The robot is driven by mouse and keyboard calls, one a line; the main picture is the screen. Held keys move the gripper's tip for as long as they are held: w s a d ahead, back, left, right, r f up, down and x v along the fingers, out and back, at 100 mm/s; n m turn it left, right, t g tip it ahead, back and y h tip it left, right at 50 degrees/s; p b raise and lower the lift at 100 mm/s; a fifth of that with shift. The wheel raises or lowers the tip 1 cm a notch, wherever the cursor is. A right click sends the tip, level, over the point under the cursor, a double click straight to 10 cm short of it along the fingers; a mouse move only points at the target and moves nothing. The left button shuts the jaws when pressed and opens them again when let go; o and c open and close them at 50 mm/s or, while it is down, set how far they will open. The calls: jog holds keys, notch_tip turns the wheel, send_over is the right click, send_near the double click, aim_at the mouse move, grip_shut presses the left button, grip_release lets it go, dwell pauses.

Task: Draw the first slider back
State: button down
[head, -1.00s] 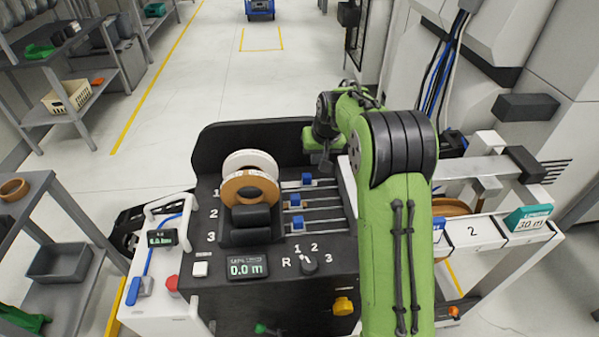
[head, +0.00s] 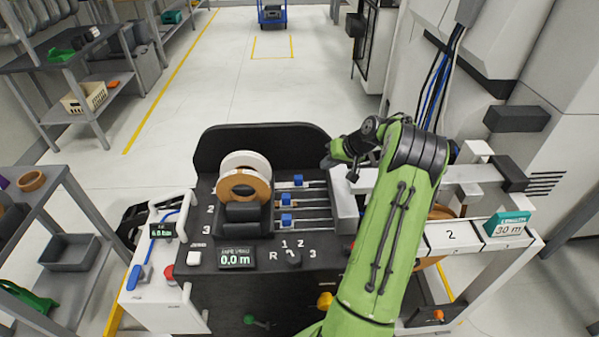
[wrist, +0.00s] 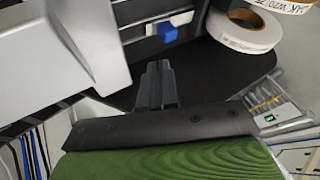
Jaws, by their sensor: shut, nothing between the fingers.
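The first slider is the farthest of three blue knobs; its knob (head: 298,181) sits on a rail beside the tape rolls. The second knob (head: 286,199) and third knob (head: 286,220) sit nearer, slightly further left. My gripper (head: 328,162) is at the far right of the slider panel, beyond the rails' right end and apart from the knobs; its fingers are hard to make out there. In the wrist view my gripper (wrist: 158,66) is shut and empty. A blue knob (wrist: 168,32) shows beyond the fingertips, with a gap between.
White and brown tape rolls (head: 243,177) stand left of the rails. A grey housing (head: 344,203) closes the rails' right end; it looms close on the left in the wrist view (wrist: 85,45). A dark raised panel (head: 255,142) stands behind. A display (head: 236,257) reads 0.0 m.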

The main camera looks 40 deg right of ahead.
jog(key=b, duration=0.1)
send_near(295, 191)
jog(key=w+d, duration=0.2)
jog(key=d, duration=0.1)
jog(key=shift+w+f, duration=0.3)
jog(key=shift+f, duration=0.05)
jog(key=w+a, duration=0.1)
jog(key=a, duration=0.1)
jog(key=w+a+b, duration=0.1)
jog(key=w+a, duration=0.1)
jog(key=shift+w, duration=0.1)
jog(key=shift+r, duration=0.15)
